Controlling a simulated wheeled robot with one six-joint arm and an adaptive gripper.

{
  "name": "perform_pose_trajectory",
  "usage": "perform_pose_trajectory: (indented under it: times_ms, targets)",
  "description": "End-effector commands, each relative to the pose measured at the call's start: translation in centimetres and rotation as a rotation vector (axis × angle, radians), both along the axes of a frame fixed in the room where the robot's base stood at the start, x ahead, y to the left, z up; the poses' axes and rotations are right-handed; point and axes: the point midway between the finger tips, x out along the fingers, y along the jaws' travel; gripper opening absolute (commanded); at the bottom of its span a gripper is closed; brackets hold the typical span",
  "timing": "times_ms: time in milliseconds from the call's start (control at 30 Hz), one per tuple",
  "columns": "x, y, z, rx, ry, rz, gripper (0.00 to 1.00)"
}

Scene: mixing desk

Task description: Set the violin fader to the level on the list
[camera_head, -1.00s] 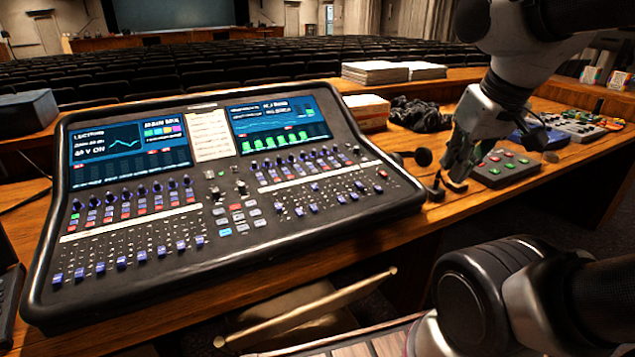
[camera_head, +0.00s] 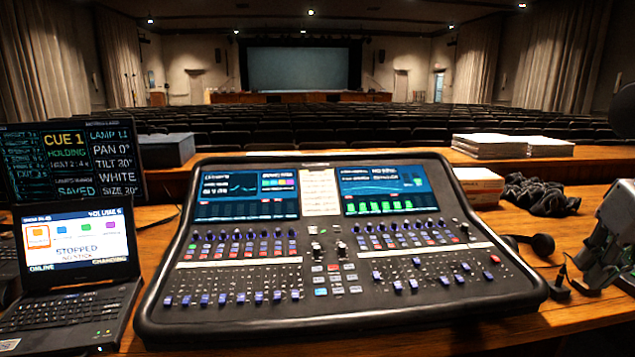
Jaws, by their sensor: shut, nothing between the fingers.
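The mixing desk (camera_head: 330,327) stands on the wooden table in the middle of the view, with two lit screens. Its left bank of blue faders (camera_head: 240,297) sits low in a row. The right bank of faders (camera_head: 413,284) stands at mixed heights. A pale paper list (camera_head: 320,192) lies between the screens; its writing is too small to read. I cannot tell which fader is the violin's. My gripper (camera_head: 590,280) is at the right edge, partly cut off, shut and empty, to the right of the desk and apart from it.
A laptop (camera_head: 75,262) and a cue monitor (camera_head: 75,160) stand at the left. Paper stacks (camera_head: 497,147), a box (camera_head: 479,186), a black cable coil (camera_head: 540,194) and headphones (camera_head: 540,243) lie right of the desk. A dark case (camera_head: 166,150) stands behind, at left.

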Motion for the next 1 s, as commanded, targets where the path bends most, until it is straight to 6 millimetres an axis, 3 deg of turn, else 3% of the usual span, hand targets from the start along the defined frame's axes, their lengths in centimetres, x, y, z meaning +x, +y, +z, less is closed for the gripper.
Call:
perform_pose_trajectory:
  times_ms: [33, 233, 467, 667, 900, 1000]
  targets:
    - [0.0, 0.0, 0.0, 0.0, 0.0, 0.0, 0.07]
    - [0.0, 0.0, 0.0, 0.0, 0.0, 0.002, 0.43]
    - [2.0, 1.8, -2.6, -0.006, 0.145, 0.082, 0.43]
    - [7.9, 5.1, -5.8, -0.061, 0.305, 0.317, 0.43]
    - [16.1, 10.0, -10.6, -0.185, 0.355, 0.947, 0.43]
    - [18.8, 11.2, -11.4, -0.244, 0.314, 1.211, 0.43]
